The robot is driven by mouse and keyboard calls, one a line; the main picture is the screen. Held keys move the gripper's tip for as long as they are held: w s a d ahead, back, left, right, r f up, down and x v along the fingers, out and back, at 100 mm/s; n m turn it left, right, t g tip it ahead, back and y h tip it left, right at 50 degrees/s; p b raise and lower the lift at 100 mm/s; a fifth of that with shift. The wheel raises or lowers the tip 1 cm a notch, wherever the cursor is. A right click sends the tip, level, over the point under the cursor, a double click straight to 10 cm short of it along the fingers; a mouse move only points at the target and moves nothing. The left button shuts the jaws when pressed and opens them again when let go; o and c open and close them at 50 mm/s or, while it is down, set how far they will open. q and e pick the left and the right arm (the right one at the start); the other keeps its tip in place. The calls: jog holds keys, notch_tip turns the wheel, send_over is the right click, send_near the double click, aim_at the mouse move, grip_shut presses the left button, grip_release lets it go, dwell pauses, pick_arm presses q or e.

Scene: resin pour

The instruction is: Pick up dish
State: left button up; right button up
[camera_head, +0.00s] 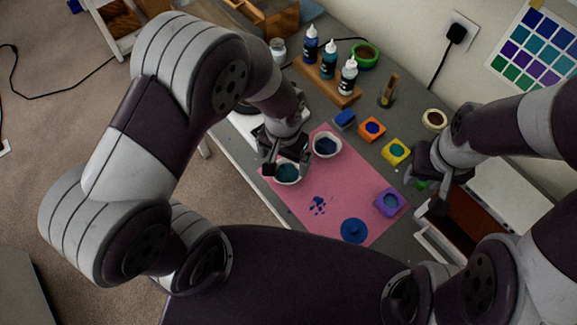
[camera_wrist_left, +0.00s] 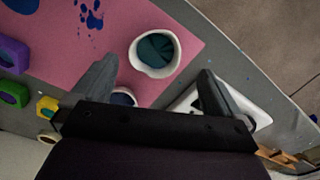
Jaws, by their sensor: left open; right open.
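A white dish with teal contents (camera_head: 287,174) sits on the left part of the pink mat. My left gripper (camera_head: 286,164) is open right at this dish and partly covers it. In the left wrist view the teal dish (camera_wrist_left: 154,52) shows between and just beyond the spread fingertips (camera_wrist_left: 158,66). A second white dish with dark blue contents (camera_head: 327,146) stands behind it on the mat. In the left wrist view this second dish (camera_wrist_left: 123,98) is mostly hidden by the gripper. My right gripper (camera_head: 424,192) is open and empty near the right side of the table.
The pink mat (camera_head: 335,195) has blue spots and a blue disc (camera_head: 354,231). Purple (camera_head: 390,201), yellow (camera_head: 396,152) and orange (camera_head: 372,129) molds stand to the right. Several bottles stand in a wooden rack (camera_head: 325,82) behind. A white device (camera_wrist_left: 250,110) lies close to one finger.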

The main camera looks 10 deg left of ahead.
pick_arm(q)
jog(key=p, duration=0.1)
send_over(287, 175)
notch_tip(287, 175, down, 4)
jog(key=shift+w+d+f, duration=0.1)
notch_tip(287, 175, down, 3)
jog(key=shift+r, duration=0.1)
jog(key=shift+s+f, duration=0.3)
pick_arm(e)
jog(key=shift+w+d+r, duration=0.15)
jog(key=shift+w+r, duration=0.35)
jog(key=shift+r, duration=0.05)
pick_arm(q)
jog(key=shift+w, duration=0.15)
jog(key=c, duration=0.9)
pick_arm(e)
jog(key=shift+w, duration=0.15)
pick_arm(q)
jog(key=shift+r, duration=0.1)
